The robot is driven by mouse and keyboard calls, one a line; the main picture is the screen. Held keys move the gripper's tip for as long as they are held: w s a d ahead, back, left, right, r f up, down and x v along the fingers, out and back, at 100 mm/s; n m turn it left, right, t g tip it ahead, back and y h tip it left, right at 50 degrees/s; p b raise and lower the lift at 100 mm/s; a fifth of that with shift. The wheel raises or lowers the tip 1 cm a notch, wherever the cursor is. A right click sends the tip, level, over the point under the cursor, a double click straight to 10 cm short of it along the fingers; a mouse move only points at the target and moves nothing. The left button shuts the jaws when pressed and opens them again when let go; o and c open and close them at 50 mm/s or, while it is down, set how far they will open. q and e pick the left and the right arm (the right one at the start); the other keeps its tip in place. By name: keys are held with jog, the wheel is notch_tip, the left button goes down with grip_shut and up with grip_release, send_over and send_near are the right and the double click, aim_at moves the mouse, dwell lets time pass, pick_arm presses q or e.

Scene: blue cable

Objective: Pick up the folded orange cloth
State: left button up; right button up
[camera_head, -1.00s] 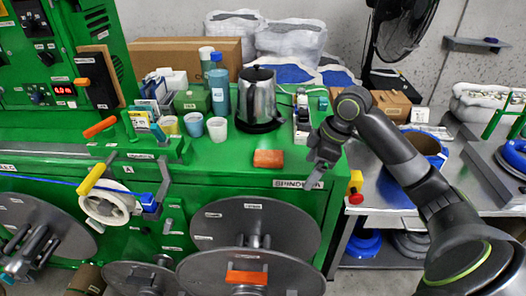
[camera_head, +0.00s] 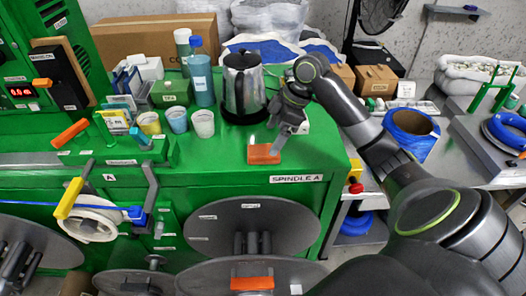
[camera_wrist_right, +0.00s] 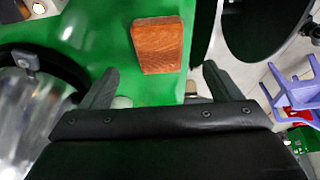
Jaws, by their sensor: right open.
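The folded orange cloth (camera_head: 262,155) lies flat on the green machine top, near its front edge above the SPINDLE A label. In the right wrist view the cloth (camera_wrist_right: 158,45) is a small orange block shape, beyond the fingertips and roughly centred between them. My right gripper (camera_head: 277,143) is just above and at the right side of the cloth in the head view. In the right wrist view its two fingers (camera_wrist_right: 160,78) are spread wide with nothing between them. Whether a finger touches the cloth cannot be told. My left gripper is not in view.
A steel kettle (camera_head: 244,85) stands close behind the cloth. Cups (camera_head: 203,123), a blue bottle (camera_head: 201,78) and a green box (camera_head: 171,92) stand to the left. Large grey reels (camera_head: 237,228) sit below the front edge. The green top left of the cloth is clear.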

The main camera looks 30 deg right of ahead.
aim_at(265, 150)
jog(key=shift+a+f, duration=0.2)
jog(key=shift+f, duration=0.3)
jog(key=p+x, duration=0.1)
jog(key=x, duration=0.3)
jog(key=shift+w+f, duration=0.1)
jog(key=shift+w, duration=0.1)
jog(key=shift+a+f, duration=0.15)
jog(key=shift+f, duration=0.3)
jog(key=shift+w, duration=0.1)
jog(key=c, duration=1.2)
jog(key=shift+o, duration=0.2)
notch_tip(265, 150, up, 10)
jog(key=b, duration=0.1)
jog(key=o, duration=0.5)
jog(key=c, duration=0.3)
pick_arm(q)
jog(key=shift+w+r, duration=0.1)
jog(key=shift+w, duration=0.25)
pick_arm(e)
jog(key=shift+c, duration=0.2)
